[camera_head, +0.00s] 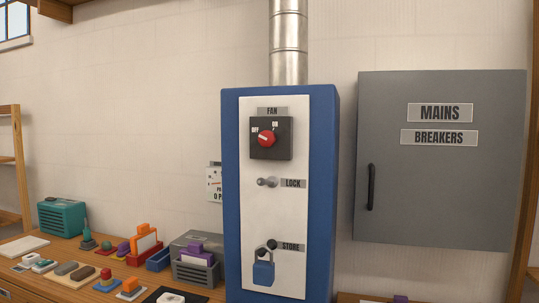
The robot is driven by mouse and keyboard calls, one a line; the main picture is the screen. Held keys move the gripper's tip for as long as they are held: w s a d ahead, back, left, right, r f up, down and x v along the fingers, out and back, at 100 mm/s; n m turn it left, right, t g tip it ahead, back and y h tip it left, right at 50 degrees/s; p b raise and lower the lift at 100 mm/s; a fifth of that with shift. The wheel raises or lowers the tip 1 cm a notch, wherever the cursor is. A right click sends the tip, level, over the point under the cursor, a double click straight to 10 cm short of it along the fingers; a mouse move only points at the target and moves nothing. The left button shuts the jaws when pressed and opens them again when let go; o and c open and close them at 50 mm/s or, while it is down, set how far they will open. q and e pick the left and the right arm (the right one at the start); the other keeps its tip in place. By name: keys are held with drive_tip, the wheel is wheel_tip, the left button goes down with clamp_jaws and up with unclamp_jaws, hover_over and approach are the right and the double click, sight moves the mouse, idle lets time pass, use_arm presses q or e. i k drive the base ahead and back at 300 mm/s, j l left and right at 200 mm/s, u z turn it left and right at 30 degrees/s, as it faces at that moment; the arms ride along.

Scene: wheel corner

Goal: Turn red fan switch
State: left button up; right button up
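The red fan switch (266,138) is a round red knob on a dark square plate (285,151), under a FAN label (272,111). OFF is marked at its upper left and ON at its upper right. A pale pointer mark on the knob appears to lean toward the left, but it is small. The switch sits high on the white front panel (299,205) of a blue cabinet (230,200). Neither of my grippers shows in the head view.
Below the switch are a lever (267,182) labelled LOCK and a blue padlock (263,273) by the STORE label. A grey breaker cabinet (440,200) hangs at right. The wooden bench (45,285) at left is crowded with small objects. The switch's front looks unobstructed.

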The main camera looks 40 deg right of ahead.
sight(266, 138)
drive_tip(key=z, duration=0.65)
drive_tip(key=i+z, duration=0.2)
drive_tip(key=z, duration=0.15)
drive_tip(key=i+z, duration=0.2)
drive_tip(key=z, duration=0.15)
drive_tip(key=i+z, duration=0.3)
drive_tip(key=j, duration=0.1)
drive_tip(key=i, duration=0.05)
